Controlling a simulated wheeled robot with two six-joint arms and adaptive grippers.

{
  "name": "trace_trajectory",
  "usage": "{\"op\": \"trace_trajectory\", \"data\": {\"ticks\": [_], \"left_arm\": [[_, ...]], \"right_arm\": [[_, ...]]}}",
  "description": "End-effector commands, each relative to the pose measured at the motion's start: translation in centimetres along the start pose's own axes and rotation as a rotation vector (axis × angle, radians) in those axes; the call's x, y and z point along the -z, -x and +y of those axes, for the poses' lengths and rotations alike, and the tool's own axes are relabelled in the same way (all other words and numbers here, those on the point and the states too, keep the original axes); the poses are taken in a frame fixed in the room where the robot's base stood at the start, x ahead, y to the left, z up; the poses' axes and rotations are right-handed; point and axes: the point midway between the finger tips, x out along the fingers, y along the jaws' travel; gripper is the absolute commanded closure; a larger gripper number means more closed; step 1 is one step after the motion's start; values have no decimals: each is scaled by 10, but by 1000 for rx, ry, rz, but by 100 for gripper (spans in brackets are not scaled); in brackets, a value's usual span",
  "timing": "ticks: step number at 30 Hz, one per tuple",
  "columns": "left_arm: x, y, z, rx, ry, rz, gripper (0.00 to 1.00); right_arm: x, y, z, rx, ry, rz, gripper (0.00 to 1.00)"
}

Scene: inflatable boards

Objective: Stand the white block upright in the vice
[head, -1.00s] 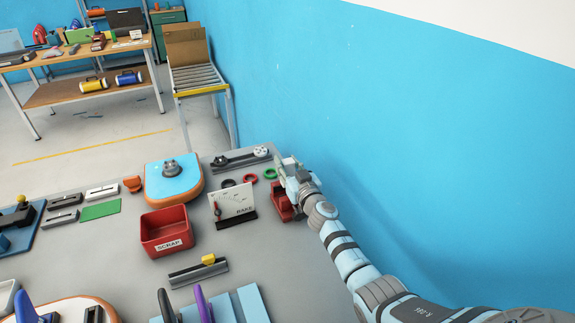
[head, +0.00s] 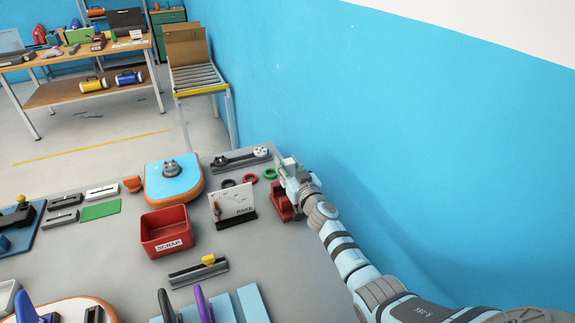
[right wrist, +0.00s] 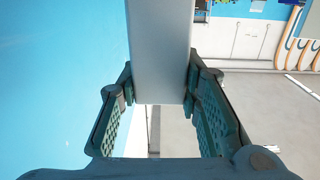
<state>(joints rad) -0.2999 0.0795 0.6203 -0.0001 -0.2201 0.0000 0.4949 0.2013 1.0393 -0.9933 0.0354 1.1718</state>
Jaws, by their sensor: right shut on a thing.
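My right gripper (head: 284,172) is at the far right edge of the grey table, close above the red vice (head: 282,207). In the right wrist view, the fingers (right wrist: 161,92) are shut on the white block (right wrist: 160,50), with one pad against each side. The block looks long and pale grey-white there. The gripper and arm partly cover the vice in the head view, and the vice cannot be made out in the wrist view. I cannot tell whether the block touches the vice. My left gripper is not in view.
A white gauge board (head: 232,202) stands just left of the vice. Green, red and dark rings (head: 250,178) lie behind it. A red scrap bin (head: 166,232) and a blue-topped board (head: 173,180) are further left. The blue wall (head: 420,150) is close on the right.

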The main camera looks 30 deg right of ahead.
Motion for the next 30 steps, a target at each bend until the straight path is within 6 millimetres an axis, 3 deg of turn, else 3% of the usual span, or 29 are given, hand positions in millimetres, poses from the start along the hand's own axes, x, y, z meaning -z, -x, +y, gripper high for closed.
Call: {"op": "trace_trajectory", "data": {"ticks": [30], "left_arm": [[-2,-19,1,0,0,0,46]], "right_arm": [[-19,0,0,0,-1,0,96]]}}
